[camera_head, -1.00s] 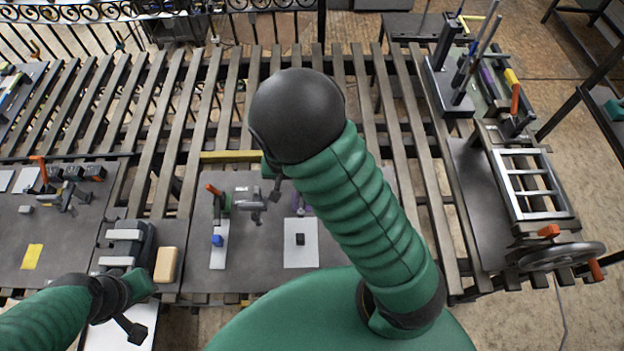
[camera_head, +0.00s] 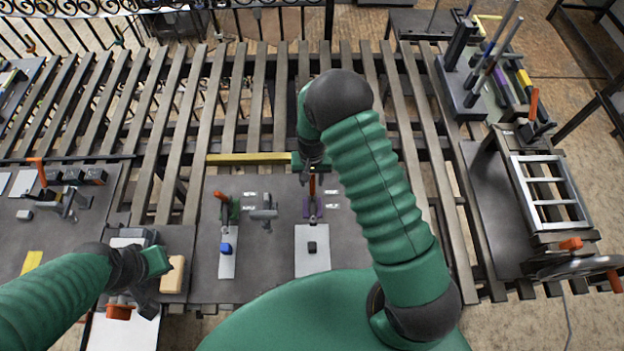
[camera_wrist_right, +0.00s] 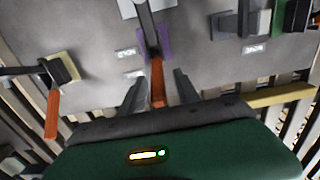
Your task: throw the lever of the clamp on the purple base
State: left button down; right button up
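The clamp on the purple base (camera_head: 319,207) stands on the grey plate, partly hidden by my right arm in the head view. Its orange-red lever (camera_head: 312,186) points up toward my right gripper (camera_head: 312,162). In the right wrist view, the purple base (camera_wrist_right: 152,42) is at the top and the orange lever (camera_wrist_right: 158,84) lies between the two spread fingers of my right gripper (camera_wrist_right: 160,92). The gripper is open, with visible gaps beside the lever. My left gripper (camera_head: 145,300) is at the lower left, away from this clamp; its fingers are unclear.
A similar clamp on a green base (camera_head: 234,210) with a red lever stands to the left, with a grey fixture (camera_head: 265,212) between. A yellow bar (camera_head: 250,158) runs behind the plate. In the wrist view, another orange handle (camera_wrist_right: 51,115) is at left.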

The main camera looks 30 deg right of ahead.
jog(key=shift+a+f, duration=0.1)
jog(key=shift+f, duration=0.5)
jog(key=shift+s+a+f, duration=0.1)
jog(key=shift+s+f, duration=0.1)
jog(key=shift+f, duration=0.05)
jog(key=shift+s+f, duration=0.1)
jog(key=shift+s, duration=0.2)
jog(key=shift+w+d+f, duration=0.15)
jog(key=shift+w+d, duration=0.1)
jog(key=c, duration=0.6)
jog(key=shift+a, duration=0.1)
grip_shut()
